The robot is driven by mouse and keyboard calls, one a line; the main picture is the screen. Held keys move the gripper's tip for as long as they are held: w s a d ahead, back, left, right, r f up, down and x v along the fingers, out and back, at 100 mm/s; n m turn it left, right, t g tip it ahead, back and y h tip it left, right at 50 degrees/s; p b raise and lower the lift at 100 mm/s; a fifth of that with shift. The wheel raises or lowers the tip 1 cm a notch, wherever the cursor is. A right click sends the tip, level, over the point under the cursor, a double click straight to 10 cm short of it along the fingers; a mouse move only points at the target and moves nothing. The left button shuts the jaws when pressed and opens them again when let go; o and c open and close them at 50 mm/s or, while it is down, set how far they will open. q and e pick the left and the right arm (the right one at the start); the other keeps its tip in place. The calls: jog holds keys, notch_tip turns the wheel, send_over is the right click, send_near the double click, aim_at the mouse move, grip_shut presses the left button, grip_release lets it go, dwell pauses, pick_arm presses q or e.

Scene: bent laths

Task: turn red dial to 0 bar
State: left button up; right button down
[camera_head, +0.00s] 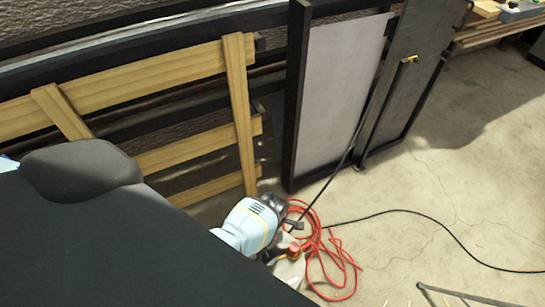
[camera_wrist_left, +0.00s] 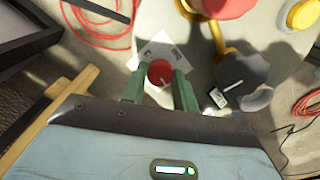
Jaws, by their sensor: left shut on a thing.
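The red dial (camera_wrist_left: 160,72) shows in the left wrist view, with a short white pointer line on its face that slants to the lower right. It sits in front of a white plate (camera_wrist_left: 148,48) with dark markings too small to read. My left gripper (camera_wrist_left: 159,84) is shut on the red dial, one green finger on each side. In the head view my left gripper (camera_head: 290,228) is low near the floor, and the dial cannot be made out clearly there. My right gripper is not in view.
A black knob (camera_wrist_left: 240,76) with a white line is right of the dial, beside a yellow pipe (camera_wrist_left: 218,38). Red hose (camera_head: 335,262) coils on the floor. A wooden lath frame (camera_head: 240,100) stands behind.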

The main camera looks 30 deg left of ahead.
pick_arm(q)
jog(key=shift+n, duration=0.9)
jog(key=o, duration=1)
jog(key=shift+c, duration=0.2)
